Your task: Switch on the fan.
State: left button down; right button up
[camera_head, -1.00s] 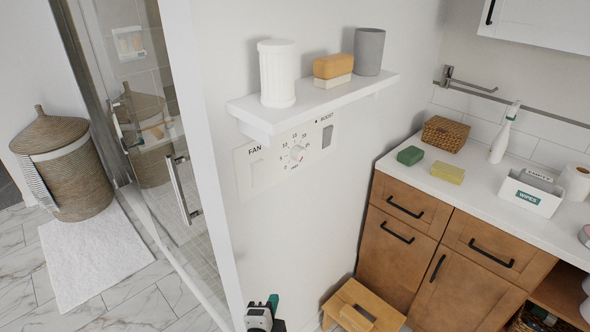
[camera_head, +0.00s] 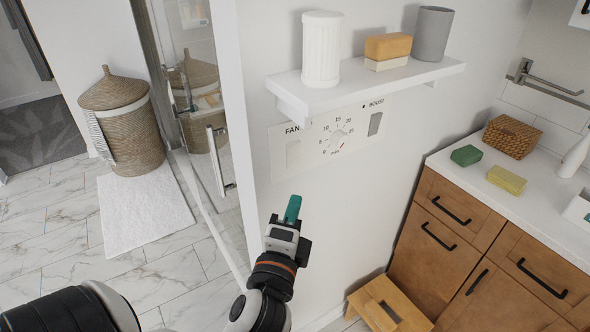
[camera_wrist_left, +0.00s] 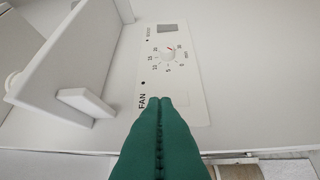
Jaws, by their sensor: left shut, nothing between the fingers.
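A white control panel (camera_head: 325,137) is on the white wall under a shelf. At its left end, below the word FAN, is a pale flat switch (camera_head: 293,155). A round timer dial (camera_head: 337,136) is in the middle and a grey BOOST switch (camera_head: 375,123) at the right. My left gripper (camera_head: 292,208) is shut and empty, its teal fingers pointing up just below the panel's left end. In the left wrist view the closed fingers (camera_wrist_left: 160,101) reach towards the panel (camera_wrist_left: 190,105) near the FAN label; contact cannot be told. My right gripper is out of view.
The shelf (camera_head: 435,73) above the panel holds a white fluted cup (camera_head: 321,50), a soap block (camera_head: 388,48) and a grey cup (camera_head: 432,35). A glass shower door (camera_head: 190,90) is left, a wooden stool (camera_head: 385,303) and cabinet (camera_head: 440,225) right.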

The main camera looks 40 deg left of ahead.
pick_arm(q)
jog(key=p, duration=0.3)
send_near(299, 146)
jog(key=w+d, duration=0.1)
jog(key=w, duration=0.3)
jog(key=a, duration=0.2)
jog(key=w+a, duration=0.1)
jog(key=shift+r+p, duration=0.35)
jog(key=shift+p, duration=0.05)
jog(key=shift+w+a, duration=0.1)
